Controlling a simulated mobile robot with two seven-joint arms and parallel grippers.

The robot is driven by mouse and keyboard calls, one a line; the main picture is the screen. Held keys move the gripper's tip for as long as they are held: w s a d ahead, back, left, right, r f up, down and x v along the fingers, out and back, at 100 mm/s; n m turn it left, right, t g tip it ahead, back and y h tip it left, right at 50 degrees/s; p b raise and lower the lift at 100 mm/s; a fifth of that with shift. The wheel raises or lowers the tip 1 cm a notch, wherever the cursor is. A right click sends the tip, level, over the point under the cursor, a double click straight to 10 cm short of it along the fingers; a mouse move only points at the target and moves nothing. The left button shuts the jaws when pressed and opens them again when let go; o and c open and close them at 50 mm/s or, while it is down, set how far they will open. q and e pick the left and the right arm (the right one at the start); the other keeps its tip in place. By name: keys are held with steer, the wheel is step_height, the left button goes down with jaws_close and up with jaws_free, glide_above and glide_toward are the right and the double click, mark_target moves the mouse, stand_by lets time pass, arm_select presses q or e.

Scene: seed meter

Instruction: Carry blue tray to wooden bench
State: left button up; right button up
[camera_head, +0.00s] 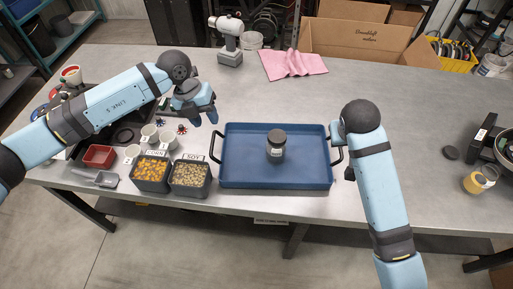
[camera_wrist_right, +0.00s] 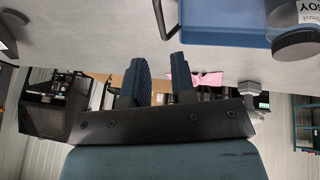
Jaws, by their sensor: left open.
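The blue tray (camera_head: 305,168) lies flat on the grey table, with a dark handle at each short side. A dark-lidded jar (camera_head: 276,148) stands on it. My left gripper (camera_head: 203,117) is open and empty, above the table and up-left of the tray's left handle (camera_head: 215,147). My right gripper is mostly hidden behind its own arm at the tray's right handle (camera_head: 338,155). In the right wrist view my right gripper (camera_wrist_right: 162,62) has its fingers apart, with the handle (camera_wrist_right: 163,22) just beyond the fingertips. I cannot make out a wooden bench.
Tubs of corn (camera_head: 151,172) and soy (camera_head: 190,178), white cups and a red box (camera_head: 99,156) crowd the table left of the tray. A pink cloth (camera_head: 293,65), a drill (camera_head: 229,40) and a cardboard box (camera_head: 355,38) are behind.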

mark_target(213, 141)
arm_select(q)
steer(key=shift+y, duration=0.5)
steer(key=f, duration=0.8)
steer(key=w+f, duration=0.1)
steer(key=f, duration=0.3)
steer(key=shift+w+d+f, duration=0.1)
steer(key=shift+d+f, duration=0.1)
steer(key=shift+f, duration=0.15)
arm_select(e)
steer(key=x, duration=1.3)
steer(key=shift+w, duration=0.2)
arm_select(q)
steer(key=shift+c, duration=0.2)
arm_select(e)
steer(key=shift+c, duration=0.2)
arm_select(q)
steer(key=c, duration=0.3)
arm_select(e)
steer(key=c, duration=0.4)
arm_select(q)
jaws_close()
arm_select(e)
jaws_close()
arm_select(q)
steer(key=shift+r, duration=0.1)
